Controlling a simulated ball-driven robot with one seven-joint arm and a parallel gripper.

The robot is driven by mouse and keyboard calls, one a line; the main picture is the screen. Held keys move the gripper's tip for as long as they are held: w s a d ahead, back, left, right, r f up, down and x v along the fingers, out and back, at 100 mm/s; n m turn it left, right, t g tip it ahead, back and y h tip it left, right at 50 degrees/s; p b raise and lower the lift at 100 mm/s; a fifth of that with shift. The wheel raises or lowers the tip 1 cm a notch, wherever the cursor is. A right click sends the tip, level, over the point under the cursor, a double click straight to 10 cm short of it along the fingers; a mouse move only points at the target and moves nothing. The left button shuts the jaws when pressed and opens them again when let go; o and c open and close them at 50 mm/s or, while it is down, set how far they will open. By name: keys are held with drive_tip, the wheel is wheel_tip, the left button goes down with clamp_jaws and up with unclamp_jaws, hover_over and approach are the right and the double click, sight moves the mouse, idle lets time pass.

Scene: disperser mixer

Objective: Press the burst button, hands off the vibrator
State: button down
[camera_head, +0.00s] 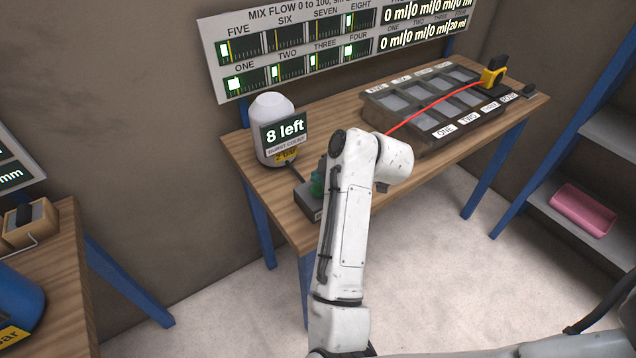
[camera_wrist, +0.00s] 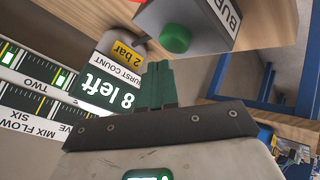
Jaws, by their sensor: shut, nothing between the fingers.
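The burst box (camera_wrist: 205,20) is a grey box with a partly cut-off "BUR" label, on the wooden bench. Its round green button (camera_wrist: 175,38) shows clearly in the wrist view. My gripper (camera_wrist: 160,68) has its dark green fingers shut together and empty; their tips appear just short of the button, and I see no clear contact. In the head view my arm covers most of the box (camera_head: 307,203), and a small dark green part beside the arm could be finger or button. No part is labelled as the vibrator.
A white canister (camera_head: 268,105) with an "8 left" burst count display (camera_head: 284,130) and a "2 bar" tag stands behind the box. A compartment tray (camera_head: 455,137), a red line (camera_head: 432,106) and a yellow-black device (camera_head: 493,74) are to the right. A mix flow panel (camera_head: 262,90) is behind.

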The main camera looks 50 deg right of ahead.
drive_tip(key=shift+r, duration=0.1)
wheel_tip(320, 180, up, 5)
drive_tip(key=p, duration=0.4)
idle(0.3)
idle(0.9)
drive_tip(key=shift+s+d, duration=0.2)
drive_tip(key=shift+s, duration=0.05)
drive_tip(key=s+a+f+m+g, duration=0.2)
drive_tip(key=s+a+f, duration=0.3)
drive_tip(key=s, duration=0.3)
drive_tip(key=s+a+f+m+g, duration=0.3)
drive_tip(key=s+a+f+m, duration=0.1)
drive_tip(key=s, duration=0.4)
drive_tip(key=s+a+f+m+g, duration=0.3)
drive_tip(key=s+a+f, duration=0.3)
drive_tip(key=s, duration=0.3)
